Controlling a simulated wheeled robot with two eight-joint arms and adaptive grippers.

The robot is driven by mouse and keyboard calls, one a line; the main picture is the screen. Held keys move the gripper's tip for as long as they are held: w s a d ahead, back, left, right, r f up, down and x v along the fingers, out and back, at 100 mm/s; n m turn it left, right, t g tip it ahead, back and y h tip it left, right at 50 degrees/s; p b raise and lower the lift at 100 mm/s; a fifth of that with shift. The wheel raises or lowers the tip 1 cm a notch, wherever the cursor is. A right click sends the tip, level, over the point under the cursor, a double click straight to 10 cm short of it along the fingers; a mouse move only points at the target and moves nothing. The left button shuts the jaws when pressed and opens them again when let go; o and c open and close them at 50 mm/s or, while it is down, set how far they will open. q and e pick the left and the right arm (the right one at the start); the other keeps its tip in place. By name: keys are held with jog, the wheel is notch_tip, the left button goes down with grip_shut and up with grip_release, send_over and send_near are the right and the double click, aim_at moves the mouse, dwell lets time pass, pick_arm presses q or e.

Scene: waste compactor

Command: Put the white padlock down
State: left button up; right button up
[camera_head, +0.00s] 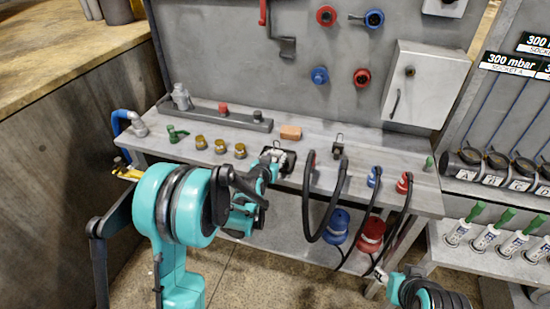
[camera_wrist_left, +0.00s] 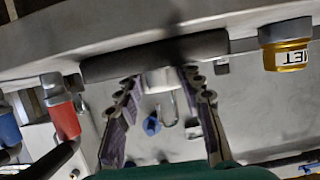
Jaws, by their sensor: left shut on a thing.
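My left gripper (camera_head: 273,158) reaches over the grey workbench (camera_head: 225,150), near its front edge. In the left wrist view its two fingers (camera_wrist_left: 162,78) stand on either side of a small whitish body with a thin metal loop, which looks like the white padlock (camera_wrist_left: 158,80). The gripper is shut on it. In the head view my gripper mostly hides the padlock. A dark object (camera_head: 288,154) lies on the bench right at the fingertips; whether the padlock touches it I cannot tell. Part of my right arm shows at the lower right, and its fingers are not clear.
Several brass pieces (camera_head: 220,146) stand left of the gripper. An orange block (camera_head: 290,132) lies behind it, and a small black item (camera_head: 337,147) stands to the right. Black hoses (camera_head: 340,190) loop over the front edge. Bare bench shows between these items.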

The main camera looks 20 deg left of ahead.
pick_arm(q)
jog(key=o, duration=1)
jog(key=shift+r, duration=0.1)
jog(key=shift+s+r, duration=0.15)
jog(key=shift+s, duration=0.1)
jog(key=s+d+r+g+p, duration=0.1)
jog(key=s+r+g, duration=0.1)
jog(key=s, duration=1)
jog(key=s+r+g+p, duration=0.1)
jog(key=s+r+g, duration=0.1)
jog(key=s, duration=1)
jog(key=s+d+r+g+p, duration=0.1)
jog(key=s+r+g+p, duration=0.1)
jog(key=s, duration=1)
jog(key=shift+s+d+r+g, duration=0.15)
jog(key=shift+d+r+g, duration=0.15)
jog(key=shift+r+g, duration=0.35)
jog(key=shift+r, duration=0.1)
